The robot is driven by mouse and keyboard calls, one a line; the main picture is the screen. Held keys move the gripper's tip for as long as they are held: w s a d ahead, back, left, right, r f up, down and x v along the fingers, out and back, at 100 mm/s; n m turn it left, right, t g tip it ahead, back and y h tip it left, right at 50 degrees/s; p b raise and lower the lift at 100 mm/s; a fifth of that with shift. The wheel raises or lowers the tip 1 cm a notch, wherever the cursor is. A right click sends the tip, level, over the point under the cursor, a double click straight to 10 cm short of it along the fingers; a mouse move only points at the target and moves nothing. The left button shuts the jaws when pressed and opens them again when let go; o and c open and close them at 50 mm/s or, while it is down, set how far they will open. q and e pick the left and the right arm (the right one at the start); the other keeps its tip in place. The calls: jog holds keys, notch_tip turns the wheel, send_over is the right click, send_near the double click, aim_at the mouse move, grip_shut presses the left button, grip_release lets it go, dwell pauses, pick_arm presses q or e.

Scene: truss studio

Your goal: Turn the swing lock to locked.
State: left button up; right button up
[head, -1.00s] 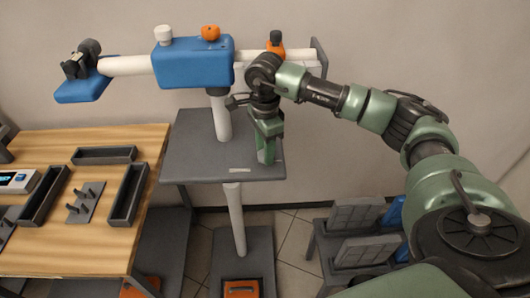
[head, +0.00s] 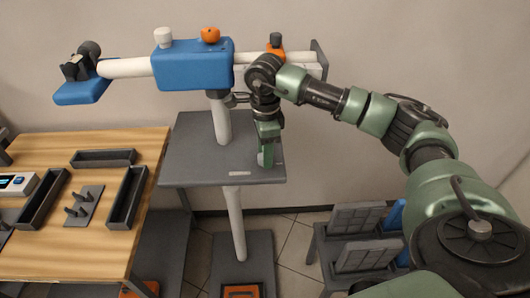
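A blue head block (head: 195,66) sits on a white upright post (head: 221,122) and carries a horizontal white arm (head: 125,67). A white knob (head: 163,37) and an orange knob (head: 210,35) are on its top. A small dark lever (head: 236,99) sticks out beside the post just under the block; it may be the swing lock, but no label shows. My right gripper (head: 266,156) points down over the grey shelf, right of the post and below that lever. Its finger gap cannot be made out. My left gripper is out of view.
The grey shelf (head: 200,165) around the post is mostly bare. A wooden table (head: 100,240) at left holds dark trays, a pegged plate (head: 83,207) and a blue-white device (head: 18,184). A low rack with grey panels (head: 357,218) stands at lower right.

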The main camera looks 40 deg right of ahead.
jog(key=shift+o, duration=0.8)
notch_tip(320, 180, up, 8)
jog(key=shift+f+b, duration=0.1)
jog(key=shift+b, duration=0.55)
